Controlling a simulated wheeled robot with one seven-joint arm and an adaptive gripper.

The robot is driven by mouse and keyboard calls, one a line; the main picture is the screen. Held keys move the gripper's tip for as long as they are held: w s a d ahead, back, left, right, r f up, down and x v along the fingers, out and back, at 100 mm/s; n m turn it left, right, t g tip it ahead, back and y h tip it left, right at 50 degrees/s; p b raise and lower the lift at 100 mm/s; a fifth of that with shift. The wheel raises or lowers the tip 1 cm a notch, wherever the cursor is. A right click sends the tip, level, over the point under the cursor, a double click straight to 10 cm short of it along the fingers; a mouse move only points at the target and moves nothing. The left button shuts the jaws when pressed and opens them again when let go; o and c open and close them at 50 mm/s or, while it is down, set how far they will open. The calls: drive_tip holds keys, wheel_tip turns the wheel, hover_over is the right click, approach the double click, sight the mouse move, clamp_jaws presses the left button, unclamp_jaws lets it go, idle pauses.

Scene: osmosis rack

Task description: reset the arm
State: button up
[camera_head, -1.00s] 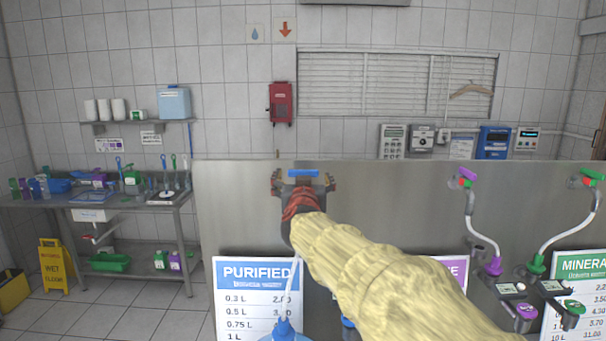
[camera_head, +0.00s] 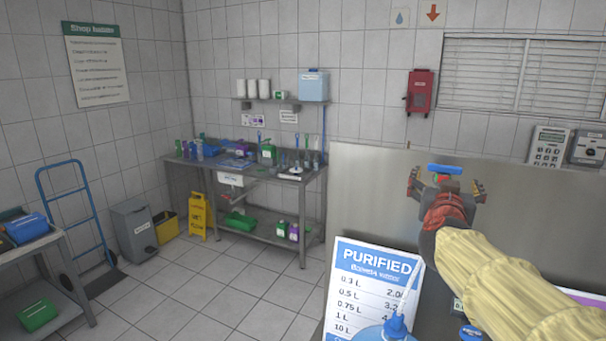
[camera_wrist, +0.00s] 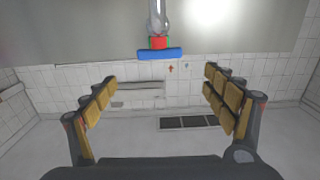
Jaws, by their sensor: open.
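My gripper (camera_head: 446,184) is at the end of my yellow-sleeved arm, in front of the steel panel (camera_head: 370,190) and above the PURIFIED price sign (camera_head: 375,262). Its two fingers are spread apart with nothing between them, as the wrist view (camera_wrist: 159,78) shows. A blue bar-shaped handle (camera_head: 446,169) shows between the fingertips in the head view. In the wrist view, the blue handle (camera_wrist: 160,54) with a red part hangs under a grey pipe, beyond the fingers and apart from them. My gripper hides part of the panel.
A blue bottle top (camera_head: 397,325) stands below my arm. A steel workbench (camera_head: 245,175) with several bottles and tools is at the back left. A yellow wet-floor sign (camera_head: 198,216), a blue hand truck (camera_head: 75,220) and a cart (camera_head: 40,262) stand left. The middle floor is clear.

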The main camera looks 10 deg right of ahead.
drive_tip(key=s+a+f+n+g+y, duration=0.3)
drive_tip(key=a+f+y, duration=0.6)
drive_tip(key=a+f, duration=0.7)
drive_tip(key=s+a+f+n+g+b, duration=0.2)
drive_tip(key=s+a+f+g+b, duration=0.1)
drive_tip(key=s+f, duration=0.6)
drive_tip(key=s+a+f+n+g+y+b, duration=0.1)
drive_tip(key=s+a+f, duration=0.5)
drive_tip(key=s, duration=0.9)
drive_tip(key=shift+s+a+f+n+g+y+b, duration=0.3)
drive_tip(key=shift+f+n+g+b, duration=0.3)
drive_tip(key=shift+f+g+b, duration=0.8)
